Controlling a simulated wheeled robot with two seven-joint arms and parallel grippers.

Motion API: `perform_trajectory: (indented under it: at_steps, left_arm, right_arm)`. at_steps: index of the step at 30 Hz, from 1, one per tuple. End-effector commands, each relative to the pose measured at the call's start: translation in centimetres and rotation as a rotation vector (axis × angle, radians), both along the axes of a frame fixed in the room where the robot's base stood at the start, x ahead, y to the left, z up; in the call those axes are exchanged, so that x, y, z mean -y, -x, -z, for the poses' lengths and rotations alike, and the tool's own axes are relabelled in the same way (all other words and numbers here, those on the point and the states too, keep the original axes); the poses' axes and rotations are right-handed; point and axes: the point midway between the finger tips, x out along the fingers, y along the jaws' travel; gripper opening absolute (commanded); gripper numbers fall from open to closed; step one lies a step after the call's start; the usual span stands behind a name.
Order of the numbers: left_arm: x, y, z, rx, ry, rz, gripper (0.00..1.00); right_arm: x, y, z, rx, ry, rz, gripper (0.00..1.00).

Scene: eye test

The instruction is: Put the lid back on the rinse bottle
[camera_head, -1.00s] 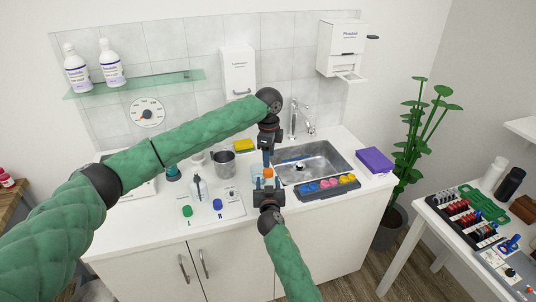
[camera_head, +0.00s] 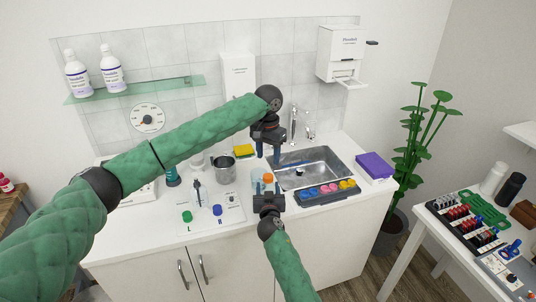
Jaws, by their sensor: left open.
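A small orange lid (camera_head: 268,178) shows just beyond my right gripper (camera_head: 268,190). A pale blue, see-through bottle (camera_head: 257,178) stands right beside it on the counter, partly hidden by the gripper. I cannot tell whether the lid touches the bottle or is held by the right fingers. My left gripper (camera_head: 267,156) points down above and behind the lid, near the sink's left edge. Its two fingers are apart, with nothing seen between them.
The sink (camera_head: 318,178) with its tap is to the right. A dark tray (camera_head: 322,198) of coloured round pieces lies in front of it. A metal cup (camera_head: 222,166), a yellow sponge (camera_head: 244,150) and a white mat (camera_head: 206,218) with green and blue caps are to the left.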

Motion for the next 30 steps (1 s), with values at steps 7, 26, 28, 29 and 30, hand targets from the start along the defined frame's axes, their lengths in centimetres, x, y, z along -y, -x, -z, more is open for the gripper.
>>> perform_trajectory:
  at_steps: [7, 26, 28, 29, 30]
  left_arm:
    - [0.0, 0.0, 0.0, -0.001, -0.002, -0.125, 0.50]
    - [0.0, 0.1, 2.1, -0.002, -0.003, -0.132, 0.50]
    - [0.0, 0.0, 3.1, -0.001, -0.002, -0.132, 0.50]
    - [0.0, 0.0, 3.6, -0.001, -0.002, -0.132, 0.50]
    - [0.0, 0.1, 4.2, -0.002, -0.004, -0.132, 0.50]
  right_arm:
    - [0.0, 0.0, 0.0, 0.000, 0.000, 0.000, 0.00]
    - [0.0, 0.0, 0.0, 0.000, 0.000, 0.000, 0.00]
    - [0.0, 0.0, 0.0, 0.000, 0.000, 0.000, 0.00]
    - [0.0, 0.0, 0.0, 0.000, 0.000, 0.000, 0.00]
    - [0.0, 0.0, 0.0, 0.000, 0.000, 0.000, 0.00]
